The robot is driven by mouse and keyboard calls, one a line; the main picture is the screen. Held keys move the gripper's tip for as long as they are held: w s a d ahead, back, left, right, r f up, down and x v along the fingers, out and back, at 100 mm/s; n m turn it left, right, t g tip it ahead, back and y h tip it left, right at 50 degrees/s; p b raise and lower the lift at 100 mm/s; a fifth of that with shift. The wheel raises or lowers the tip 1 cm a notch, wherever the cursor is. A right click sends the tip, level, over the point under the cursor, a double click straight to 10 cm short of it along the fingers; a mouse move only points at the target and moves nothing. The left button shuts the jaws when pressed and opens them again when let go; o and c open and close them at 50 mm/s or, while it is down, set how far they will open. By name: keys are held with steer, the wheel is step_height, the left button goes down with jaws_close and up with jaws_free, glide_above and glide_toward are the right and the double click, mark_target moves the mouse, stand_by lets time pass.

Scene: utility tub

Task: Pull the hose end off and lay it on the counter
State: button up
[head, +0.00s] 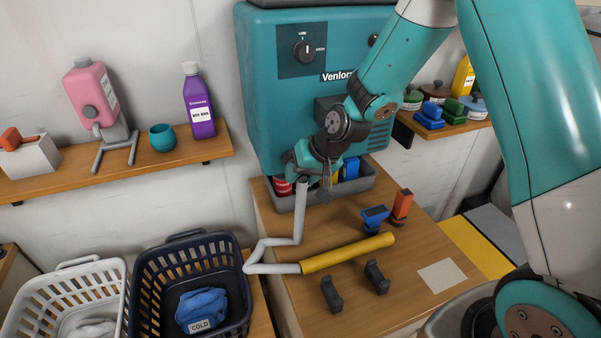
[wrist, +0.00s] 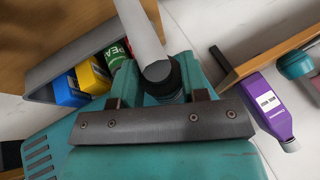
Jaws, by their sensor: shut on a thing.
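A grey hose (head: 301,215) rises beside the tray to my gripper (head: 306,172), bends over the counter's left edge, and runs into a yellow tube (head: 347,254) above the wooden counter (head: 310,315). My gripper is shut on the upper end of the hose. In the wrist view the grey hose (wrist: 141,32) comes in from the top and ends in a dark collar between the teal fingers (wrist: 160,82). The exact contact and whatever lies behind the collar are hidden by the gripper.
A grey tray (head: 345,190) with cans and boxes stands under the teal machine (head: 270,100). Blue (head: 374,219) and orange (head: 402,204) blocks and two dark brackets (head: 332,295) (head: 377,277) are on the counter. A pale square (head: 442,275) lies right; baskets (head: 152,300) stand left.

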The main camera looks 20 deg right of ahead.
steer(key=shift+s+b, duration=0.4)
steer(key=shift+s, duration=2)
steer(key=shift+s+a, duration=0.1)
steer(key=shift+a, duration=0.05)
